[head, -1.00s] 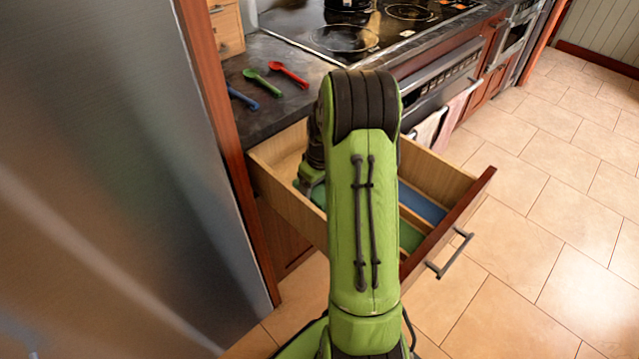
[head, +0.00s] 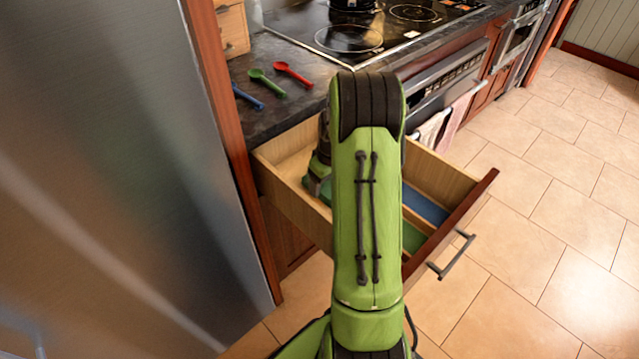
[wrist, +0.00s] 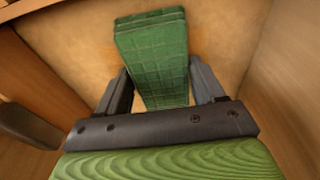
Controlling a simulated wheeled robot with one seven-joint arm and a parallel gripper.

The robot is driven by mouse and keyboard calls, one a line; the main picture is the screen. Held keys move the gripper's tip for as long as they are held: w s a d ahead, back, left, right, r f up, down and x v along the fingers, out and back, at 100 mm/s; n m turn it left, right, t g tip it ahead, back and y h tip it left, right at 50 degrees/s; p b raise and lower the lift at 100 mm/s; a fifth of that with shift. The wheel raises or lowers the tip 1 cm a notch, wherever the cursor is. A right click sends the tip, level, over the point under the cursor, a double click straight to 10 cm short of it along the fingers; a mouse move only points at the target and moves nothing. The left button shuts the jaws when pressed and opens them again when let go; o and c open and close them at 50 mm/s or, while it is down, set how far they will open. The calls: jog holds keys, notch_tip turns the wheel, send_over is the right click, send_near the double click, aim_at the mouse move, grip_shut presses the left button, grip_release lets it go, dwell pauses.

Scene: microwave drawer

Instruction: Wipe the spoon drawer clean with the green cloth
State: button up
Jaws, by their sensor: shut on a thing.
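The spoon drawer (head: 455,213) is pulled open below the counter. My gripper (wrist: 160,85) is down inside it and is shut on the folded green cloth (wrist: 152,42), which sticks out past the fingertips over the bare wooden drawer bottom (wrist: 218,38). In the head view my arm hides most of the cloth and the middle of the drawer. A green section (head: 413,238) and a blue section (head: 424,205) show in the drawer, right of my arm. Red (head: 293,75), green (head: 266,83) and blue (head: 247,97) spoons lie on the counter.
A steel fridge side (head: 110,180) stands close on the left. The black stovetop (head: 365,35) and wooden boxes (head: 231,28) are at the back. The drawer handle (head: 451,255) juts out over the tiled floor (head: 550,220), which is clear on the right.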

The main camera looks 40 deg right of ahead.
aim_at(312, 198)
jog(key=shift+d+p, duration=0.65)
jog(key=shift+d, duration=1.8)
jog(key=shift+a+f+b, duration=0.2)
jog(key=shift+a+b, duration=0.2)
jog(key=shift+a, duration=0.85)
jog(key=shift+a+r+b, duration=0.2)
jog(key=shift+a+b, duration=0.15)
jog(key=shift+a, duration=1.9)
jog(key=shift+a+f+b, duration=0.1)
jog(key=shift+a+b, duration=0.2)
jog(key=shift+a, duration=0.7)
jog(key=shift+d+p, duration=0.55)
jog(key=shift+d, duration=1.8)
jog(key=shift+d+p, duration=0.75)
jog(key=shift+d, duration=1.4)
jog(key=shift+a+b, duration=0.45)
jog(key=shift+a, duration=0.65)
jog(key=shift+s+a+b, duration=0.1)
jog(key=shift+a+b, duration=0.6)
jog(key=shift+a, duration=2.8)
